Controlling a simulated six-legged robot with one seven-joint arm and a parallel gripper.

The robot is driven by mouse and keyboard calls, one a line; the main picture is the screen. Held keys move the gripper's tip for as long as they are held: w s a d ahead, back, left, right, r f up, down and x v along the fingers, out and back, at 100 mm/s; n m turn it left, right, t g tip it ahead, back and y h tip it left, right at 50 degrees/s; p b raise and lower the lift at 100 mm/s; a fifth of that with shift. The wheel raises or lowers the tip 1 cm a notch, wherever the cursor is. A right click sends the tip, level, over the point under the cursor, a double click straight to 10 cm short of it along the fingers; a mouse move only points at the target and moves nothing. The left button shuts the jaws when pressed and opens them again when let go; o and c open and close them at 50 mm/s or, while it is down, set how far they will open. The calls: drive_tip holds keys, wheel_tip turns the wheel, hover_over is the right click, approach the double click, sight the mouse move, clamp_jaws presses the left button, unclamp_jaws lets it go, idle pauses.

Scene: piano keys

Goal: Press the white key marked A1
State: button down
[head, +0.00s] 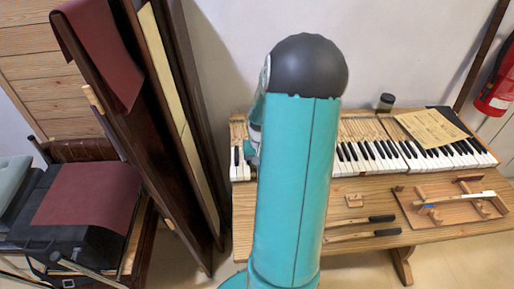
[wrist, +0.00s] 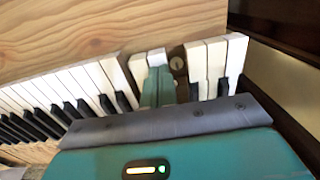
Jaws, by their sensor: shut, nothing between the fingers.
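The piano keyboard (head: 400,158) lies on a wooden bench in the head view, with my arm covering part of its left end. In the wrist view its white keys (wrist: 75,82) and black keys (wrist: 72,109) run across the picture. My gripper (wrist: 158,72) is shut and empty, its teal fingertips over a short-showing white key (wrist: 157,57) beside a gap with a round metal pin (wrist: 177,63). I cannot tell whether the fingers touch that key. No A1 marking is legible, so I cannot tell which key is A1.
Several white keys (wrist: 216,62) stand right of the gap, near a dark wooden edge (wrist: 275,45). Bare wood (wrist: 80,30) lies before the keys. A dark upright panel (head: 165,120) stands left.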

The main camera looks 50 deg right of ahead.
drive_tip(key=shift+f, duration=0.35)
drive_tip(key=shift+r, duration=0.1)
wheel_tip(320, 180, up, 9)
idle(0.9)
idle(0.6)
